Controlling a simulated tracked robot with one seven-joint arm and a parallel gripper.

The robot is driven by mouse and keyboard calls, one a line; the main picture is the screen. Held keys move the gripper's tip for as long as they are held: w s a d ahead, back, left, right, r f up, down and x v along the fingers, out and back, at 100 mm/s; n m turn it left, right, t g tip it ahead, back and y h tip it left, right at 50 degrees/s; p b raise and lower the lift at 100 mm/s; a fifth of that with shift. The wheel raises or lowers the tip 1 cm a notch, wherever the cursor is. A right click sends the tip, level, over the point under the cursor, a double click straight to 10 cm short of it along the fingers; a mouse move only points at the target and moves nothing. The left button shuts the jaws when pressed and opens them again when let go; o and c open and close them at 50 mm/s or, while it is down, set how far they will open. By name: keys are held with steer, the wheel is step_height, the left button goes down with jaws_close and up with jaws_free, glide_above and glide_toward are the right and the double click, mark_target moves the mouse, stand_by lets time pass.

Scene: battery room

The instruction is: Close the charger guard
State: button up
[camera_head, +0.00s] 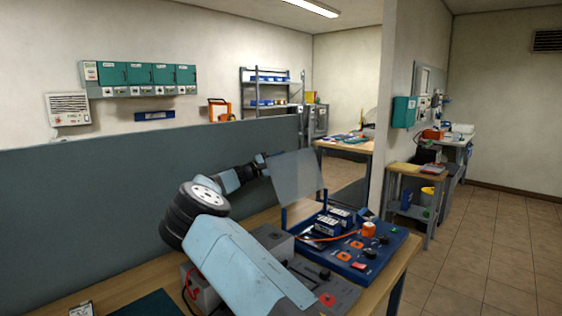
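The charger guard (298,174) is a pale see-through panel. It stands raised and nearly upright above the back left of a blue charger board (386,263), on blue posts. The board carries battery-like blocks (327,226) with pale tops, an orange cable, an orange round part (369,229), dark knobs and orange-red square labels. My gripper (266,163) is at the panel's upper left edge, with its end close to or behind it. I cannot tell whether they touch. The fingers are too small and partly hidden to show whether they are open or shut.
The board sits on a wooden bench (405,254) that ends at the right. My arm reaches across the front of the bench. A grey-green partition (80,210) runs behind it. Another wooden table (345,147) stands farther back. The tiled floor (490,260) at right is clear.

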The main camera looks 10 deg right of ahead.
jaws_close()
stand_by(0.7)
